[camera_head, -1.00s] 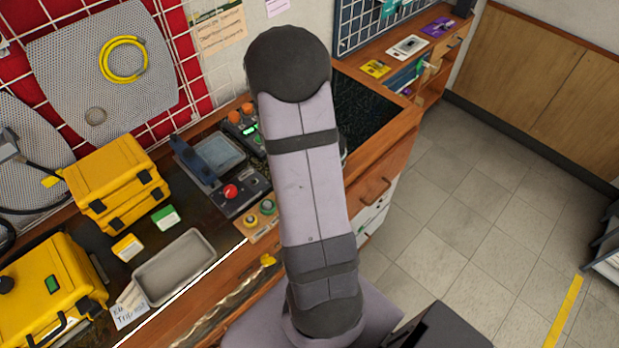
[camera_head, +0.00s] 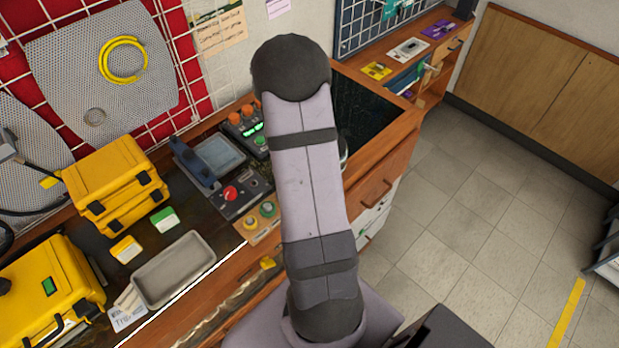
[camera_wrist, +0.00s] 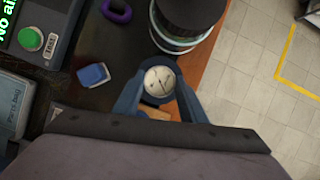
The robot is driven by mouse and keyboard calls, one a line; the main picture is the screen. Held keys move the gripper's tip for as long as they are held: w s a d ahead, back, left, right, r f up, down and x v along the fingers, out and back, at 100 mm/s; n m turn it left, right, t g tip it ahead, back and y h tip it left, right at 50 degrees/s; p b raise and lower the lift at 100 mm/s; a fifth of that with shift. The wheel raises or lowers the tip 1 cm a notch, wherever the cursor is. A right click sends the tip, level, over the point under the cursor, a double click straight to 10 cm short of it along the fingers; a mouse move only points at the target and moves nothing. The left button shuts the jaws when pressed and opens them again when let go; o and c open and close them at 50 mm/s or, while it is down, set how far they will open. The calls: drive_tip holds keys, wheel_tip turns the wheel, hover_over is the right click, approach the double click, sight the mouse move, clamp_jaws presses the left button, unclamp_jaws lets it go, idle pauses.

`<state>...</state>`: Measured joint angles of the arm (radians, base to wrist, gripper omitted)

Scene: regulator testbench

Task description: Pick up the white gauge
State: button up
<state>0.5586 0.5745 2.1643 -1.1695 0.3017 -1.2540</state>
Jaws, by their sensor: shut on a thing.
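In the wrist view the white gauge (camera_wrist: 159,81) is a round dial with a pale face and a dark needle. My gripper (camera_wrist: 161,96) has its two blue fingers closed around the gauge, one on each side. The dial faces the camera. The gauge's underside is hidden, so I cannot tell whether it still touches the surface below. In the head view my own arm covers the area, and neither the gripper nor the gauge shows.
In the wrist view, a dark cylindrical container (camera_wrist: 186,20) stands just beyond the gauge. The head view shows a grey tray (camera_head: 174,270) and yellow cases (camera_head: 114,183) on the bench.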

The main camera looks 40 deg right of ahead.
drive_tip(key=shift+r, duration=0.15)
wheel_tip(320, 180, up, 10)
drive_tip(key=p, duration=0.4)
drive_tip(key=shift+p, duration=0.35)
wheel_tip(320, 180, up, 10)
drive_tip(key=p, duration=0.8)
drive_tip(key=shift+w+f, duration=0.1)
drive_tip(key=shift+f, duration=0.1)
